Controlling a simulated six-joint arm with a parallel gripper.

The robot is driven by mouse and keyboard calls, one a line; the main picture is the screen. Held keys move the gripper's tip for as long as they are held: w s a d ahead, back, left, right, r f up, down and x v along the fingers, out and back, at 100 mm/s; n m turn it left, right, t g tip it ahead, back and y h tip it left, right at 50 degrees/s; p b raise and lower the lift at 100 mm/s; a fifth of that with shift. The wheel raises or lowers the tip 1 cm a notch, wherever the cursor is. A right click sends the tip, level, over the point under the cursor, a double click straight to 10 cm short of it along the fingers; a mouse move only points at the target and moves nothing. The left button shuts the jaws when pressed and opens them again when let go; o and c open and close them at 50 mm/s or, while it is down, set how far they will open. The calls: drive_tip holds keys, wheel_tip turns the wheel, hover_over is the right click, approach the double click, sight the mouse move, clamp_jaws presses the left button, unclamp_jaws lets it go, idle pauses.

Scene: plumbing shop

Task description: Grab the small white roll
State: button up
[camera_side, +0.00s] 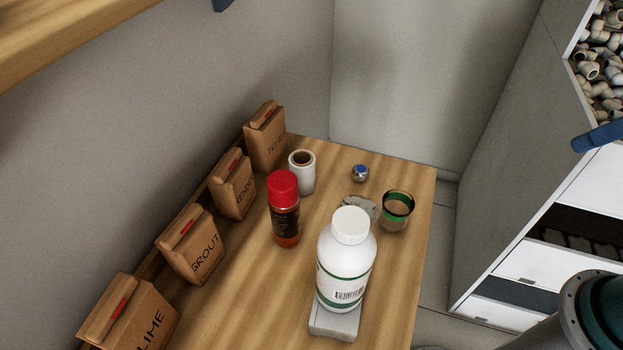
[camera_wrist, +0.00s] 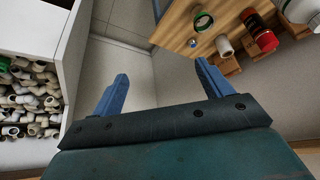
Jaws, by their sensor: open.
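The small white roll (camera_side: 302,177) stands upright on the wooden bench in the side view, with a brown core showing at its top. It is behind the red-capped bottle (camera_side: 285,212) and right of the far paper bag. In the wrist view the roll (camera_wrist: 224,46) shows at upper right, beyond the finger tips. My gripper (camera_wrist: 162,72) is open and empty, its two blue fingers wide apart. It is well away from the roll and touches nothing on the bench.
A white bottle (camera_side: 345,262) stands on a pale block at the bench front. A green-banded cup (camera_side: 397,211), a grey flat piece (camera_side: 358,207) and a small metal ball-like item (camera_side: 360,173) are to the right. Several paper bags (camera_side: 190,246) line the wall. Shelving with pipe fittings (camera_wrist: 30,98) is at left in the wrist view.

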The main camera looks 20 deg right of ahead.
drive_tip(key=w+a+f+m+g+y, duration=0.1)
drive_tip(key=w+a+f+m+y, duration=0.3)
drive_tip(key=w, duration=0.7)
drive_tip(key=w+a+f+m+y, duration=0.2)
drive_tip(key=w+a+f+m, duration=0.3)
drive_tip(key=w, duration=0.5)
drive_tip(key=m+t+y, duration=0.1)
drive_tip(key=m+y, duration=0.5)
drive_tip(key=m, duration=0.8)
approach(302, 173)
drive_tip(key=shift+w+d+f, duration=0.25)
drive_tip(key=shift+d, duration=0.45)
drive_tip(key=shift+w+d+f, duration=0.2)
drive_tip(key=shift+d+f, duration=0.05)
drive_tip(key=shift+d, duration=0.45)
drive_tip(key=shift+w+d+f, duration=0.2)
drive_tip(key=shift+w+d, duration=0.05)
drive_tip(key=shift+d, duration=0.45)
drive_tip(key=shift+a, duration=0.1)
drive_tip(key=shift+x, duration=4.25)
